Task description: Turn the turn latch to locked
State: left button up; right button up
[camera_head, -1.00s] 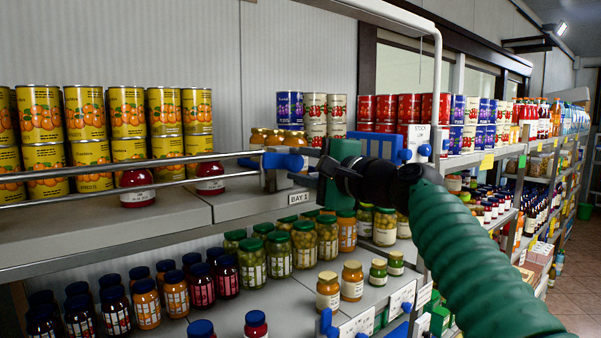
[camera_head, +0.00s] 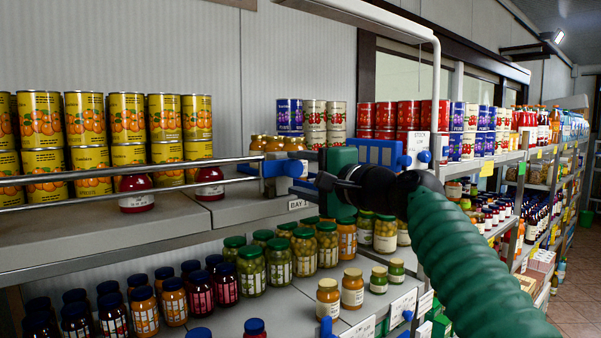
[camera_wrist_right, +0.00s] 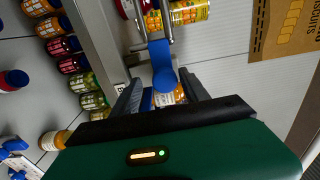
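The turn latch (camera_head: 284,168) is a blue piece at the right end of the metal rails, by the shelf edge. In the right wrist view its blue lever (camera_wrist_right: 163,72) has a rounded end between my fingers. My right gripper (camera_head: 303,170) has a green body and reaches the latch from the right. In the wrist view the gripper (camera_wrist_right: 165,95) has its dark fingers apart on either side of the lever end. A gap seems to show beside the lever; firm contact cannot be made out. My left gripper is out of view.
Metal rails (camera_head: 130,178) run along the upper shelf, with yellow cans (camera_head: 88,118) behind and red jars (camera_head: 137,193) close by. Jars (camera_head: 250,270) fill the lower shelf under the gripper.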

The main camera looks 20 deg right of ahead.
jog(key=shift+w+r, duration=0.15)
jog(key=shift+s+d, duration=0.1)
jog(key=shift+s, duration=0.1)
jog(key=b+v, duration=0.7)
jog(key=v, duration=0.9)
jog(key=shift+d+f, duration=0.15)
jog(key=shift+f, duration=0.05)
